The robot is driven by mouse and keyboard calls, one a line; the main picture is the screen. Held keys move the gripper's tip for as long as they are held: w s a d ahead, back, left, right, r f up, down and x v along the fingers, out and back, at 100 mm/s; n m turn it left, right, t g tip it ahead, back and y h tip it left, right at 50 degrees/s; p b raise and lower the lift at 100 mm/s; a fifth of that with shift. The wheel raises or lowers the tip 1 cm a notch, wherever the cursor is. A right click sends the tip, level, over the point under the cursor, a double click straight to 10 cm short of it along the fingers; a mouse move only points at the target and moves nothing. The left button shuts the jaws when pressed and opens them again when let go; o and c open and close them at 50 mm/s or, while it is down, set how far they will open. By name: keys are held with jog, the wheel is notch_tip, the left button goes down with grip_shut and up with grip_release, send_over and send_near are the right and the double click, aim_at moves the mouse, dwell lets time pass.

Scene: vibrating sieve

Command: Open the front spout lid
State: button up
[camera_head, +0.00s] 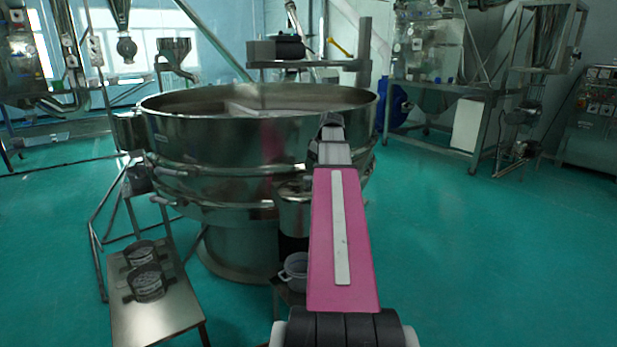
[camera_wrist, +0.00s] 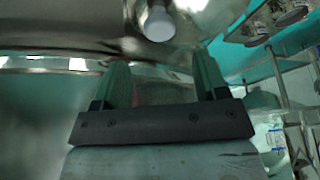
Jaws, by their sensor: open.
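The vibrating sieve (camera_head: 215,135) is a large round steel drum in the middle of the head view. Its front spout (camera_head: 295,210) is a steel cylinder low on the near side, partly covered by my arm. In the wrist view, a shiny steel surface fills the top, with a pale round knob-like part (camera_wrist: 158,22) just beyond my fingertips. I cannot tell for sure whether this is on the spout lid. My gripper (camera_wrist: 161,65) is open, with nothing visible between its fingers. In the head view my gripper (camera_head: 332,125) is in front of the drum's rim, mostly hidden by my arm.
A low steel table (camera_head: 155,315) with two round sieves (camera_head: 146,283) stands at the lower left. A grey pot (camera_head: 295,270) sits below the spout. Steel framing (camera_head: 100,225) runs beside the drum. The green floor (camera_head: 480,260) at right is clear.

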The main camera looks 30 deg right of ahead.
aim_at(308, 177)
jog(key=x, duration=0.7)
grip_shut()
